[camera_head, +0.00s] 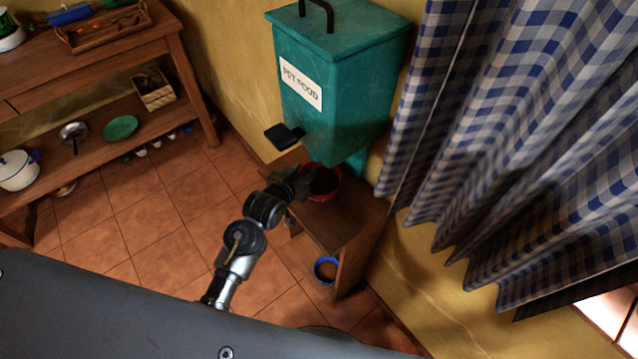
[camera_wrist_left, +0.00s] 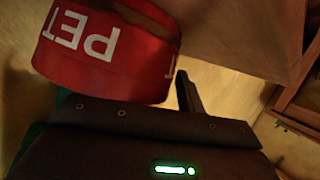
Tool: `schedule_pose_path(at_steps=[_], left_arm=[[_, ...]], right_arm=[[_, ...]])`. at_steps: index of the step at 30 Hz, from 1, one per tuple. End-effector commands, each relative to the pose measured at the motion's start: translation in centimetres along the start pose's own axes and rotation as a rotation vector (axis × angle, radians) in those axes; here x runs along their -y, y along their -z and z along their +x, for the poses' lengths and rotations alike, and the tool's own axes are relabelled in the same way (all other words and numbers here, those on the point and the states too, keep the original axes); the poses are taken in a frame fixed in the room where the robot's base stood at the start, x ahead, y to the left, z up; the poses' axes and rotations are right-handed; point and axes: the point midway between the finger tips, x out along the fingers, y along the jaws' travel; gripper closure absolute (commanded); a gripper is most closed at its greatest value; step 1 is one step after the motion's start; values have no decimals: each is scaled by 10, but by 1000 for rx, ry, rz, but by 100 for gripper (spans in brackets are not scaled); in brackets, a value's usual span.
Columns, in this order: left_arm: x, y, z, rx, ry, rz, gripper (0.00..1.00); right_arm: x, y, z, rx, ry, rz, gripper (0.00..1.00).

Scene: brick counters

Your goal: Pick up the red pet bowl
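The red pet bowl (camera_head: 331,194) sits on a low wooden stand under the teal pet food dispenser, its inside dark. In the left wrist view the red bowl (camera_wrist_left: 100,62) fills the upper left, with white letters "PET" upside down on its wall. My left gripper (camera_head: 302,182) is at the bowl's left side, close against it. In the left wrist view one dark finger (camera_wrist_left: 185,94) shows beside the bowl's wall; the other finger is hidden. I cannot tell whether the gripper is open or shut on the bowl. My right gripper is not in view.
The dispenser (camera_head: 335,85), labelled "PET FOOD", hangs close above the bowl, with a black lever (camera_head: 284,136) near my arm. A blue bowl (camera_head: 326,269) sits below the wooden stand (camera_head: 345,222). Checked curtains (camera_head: 500,120) hang right. Wooden shelves (camera_head: 95,65) stand left; tiled floor between is clear.

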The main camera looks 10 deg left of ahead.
Motion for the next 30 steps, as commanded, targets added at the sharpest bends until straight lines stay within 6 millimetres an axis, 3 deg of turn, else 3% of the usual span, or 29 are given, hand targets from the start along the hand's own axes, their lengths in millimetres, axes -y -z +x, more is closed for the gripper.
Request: schedule_pose_path(at_steps=[5,14,30], left_arm=[[0,0,0,0,0,0,62],[0,0,0,0,0,0,100],[1,6,-7,-3,0,-1,100]], right_arm=[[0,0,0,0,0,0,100],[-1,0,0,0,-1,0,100],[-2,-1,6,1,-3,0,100]])
